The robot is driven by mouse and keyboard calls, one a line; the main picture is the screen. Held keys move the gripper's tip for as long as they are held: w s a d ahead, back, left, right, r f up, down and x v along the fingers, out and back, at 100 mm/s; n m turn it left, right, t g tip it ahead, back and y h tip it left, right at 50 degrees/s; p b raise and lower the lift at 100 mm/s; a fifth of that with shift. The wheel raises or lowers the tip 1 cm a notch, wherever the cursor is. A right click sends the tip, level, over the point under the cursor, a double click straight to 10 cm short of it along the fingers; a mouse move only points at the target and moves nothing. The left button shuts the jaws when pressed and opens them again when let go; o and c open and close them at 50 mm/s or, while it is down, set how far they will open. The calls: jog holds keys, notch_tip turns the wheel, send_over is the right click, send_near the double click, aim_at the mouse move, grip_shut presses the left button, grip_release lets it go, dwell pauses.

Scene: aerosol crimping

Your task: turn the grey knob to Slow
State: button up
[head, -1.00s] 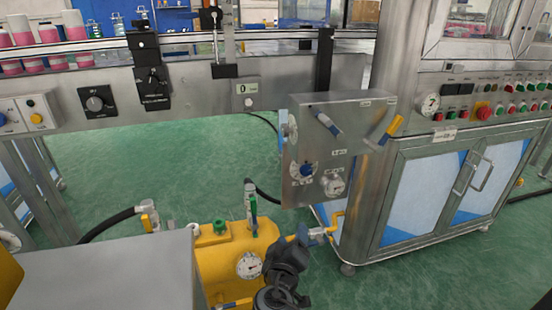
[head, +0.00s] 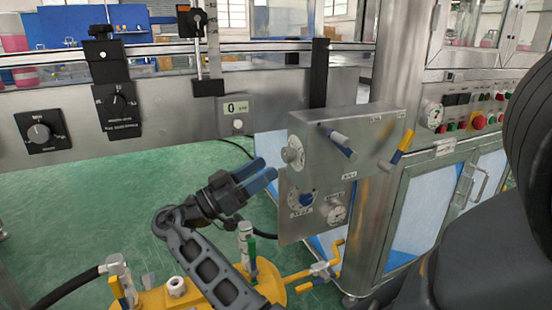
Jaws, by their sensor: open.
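A round grey knob (head: 38,132) with a pale pointer sits on a square black plate on the conveyor's side rail, at the left. Its lettering is too small to read, so I cannot tell its setting. A paler grey round knob (head: 293,155) is on the left side of the steel control box; no readable "Slow" mark shows on either. My gripper (head: 262,172), with blue fingertips, is open and empty. In the picture it is between the two, just left of the steel box and apart from the rail knob.
Another black control (head: 117,101) is on the rail. A yellow tank (head: 160,297) with valves and a hose stands below. Green floor is open at left.

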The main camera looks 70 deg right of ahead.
aim_at(284, 156)
jog(key=x, duration=0.6)
jog(key=shift+w, duration=0.1)
jog(key=c, duration=1)
